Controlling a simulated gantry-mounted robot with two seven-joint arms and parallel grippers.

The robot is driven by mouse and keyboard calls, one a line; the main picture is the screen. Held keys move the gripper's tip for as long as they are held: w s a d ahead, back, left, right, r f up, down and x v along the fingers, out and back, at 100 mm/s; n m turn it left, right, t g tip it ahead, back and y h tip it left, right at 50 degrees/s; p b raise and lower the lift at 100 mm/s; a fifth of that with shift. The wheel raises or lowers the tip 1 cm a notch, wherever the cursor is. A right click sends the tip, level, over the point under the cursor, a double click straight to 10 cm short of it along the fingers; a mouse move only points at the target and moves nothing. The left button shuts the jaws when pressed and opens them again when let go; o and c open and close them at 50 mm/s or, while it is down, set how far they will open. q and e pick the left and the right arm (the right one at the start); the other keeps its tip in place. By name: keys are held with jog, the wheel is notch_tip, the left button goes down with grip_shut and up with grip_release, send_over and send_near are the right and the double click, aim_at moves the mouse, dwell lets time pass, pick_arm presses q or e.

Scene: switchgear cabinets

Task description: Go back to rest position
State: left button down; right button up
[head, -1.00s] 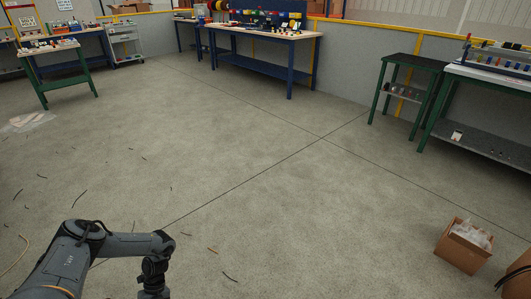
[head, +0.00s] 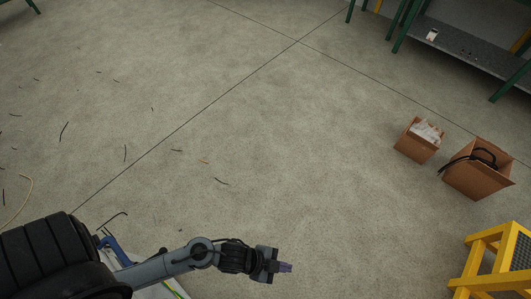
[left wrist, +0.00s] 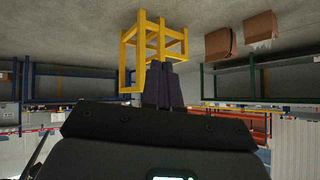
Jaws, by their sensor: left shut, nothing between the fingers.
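My left arm comes in from the lower left of the head view. My left gripper (head: 285,267) is near the bottom middle, over bare floor, pointing right. Its fingers are shut with nothing between them. In the left wrist view the closed fingers (left wrist: 163,85) show in the middle, in front of a yellow step stool in the background. My right gripper is not in either view.
Two open cardboard boxes (head: 418,140) (head: 478,172) stand on the floor at the right. A yellow step stool (head: 490,262) is at the lower right. A green-legged bench (head: 470,50) is at the upper right. The middle floor is clear, with scattered wire scraps at the left.

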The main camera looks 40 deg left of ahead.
pick_arm(q)
jog(key=w+a+r+n+y, duration=0.4)
jog(key=a+r+n+y, duration=0.25)
jog(key=a+r, duration=0.45)
jog(key=s+a+n+g, duration=0.2)
jog(key=s+a+n, duration=0.2)
jog(key=s+a, duration=0.15)
notch_tip(320, 180, up, 38)
jog(key=p, duration=3.8)
jog(key=shift+w+y, duration=0.25)
jog(key=shift+y, duration=0.1)
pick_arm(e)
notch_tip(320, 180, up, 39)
pick_arm(q)
jog(key=shift+d+f, duration=0.1)
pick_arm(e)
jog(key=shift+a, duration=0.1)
